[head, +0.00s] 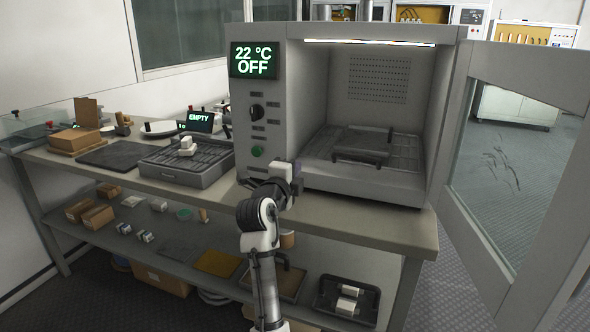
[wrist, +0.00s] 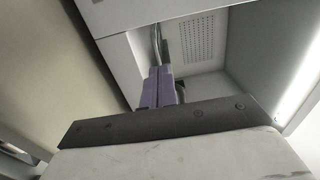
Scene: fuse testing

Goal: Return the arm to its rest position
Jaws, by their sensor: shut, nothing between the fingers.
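My arm (head: 259,240) rises from the bottom centre of the head view and bends at the table's front edge. My gripper (head: 296,180) is in front of the lower left of the oven's opening, close to the control panel. In the wrist view the two purple fingers (wrist: 160,86) are together with nothing between them, pointing toward the oven's interior. Whether the gripper touches the oven cannot be told.
The oven (head: 262,190) reads 22 °C OFF, and its glass door (head: 478,75) stands open to the right. A dark fixture (head: 362,143) sits inside. A tray unit (head: 197,180) bearing a white block (head: 187,147) stands left of the oven. The lower shelf (head: 150,222) holds boxes and trays.

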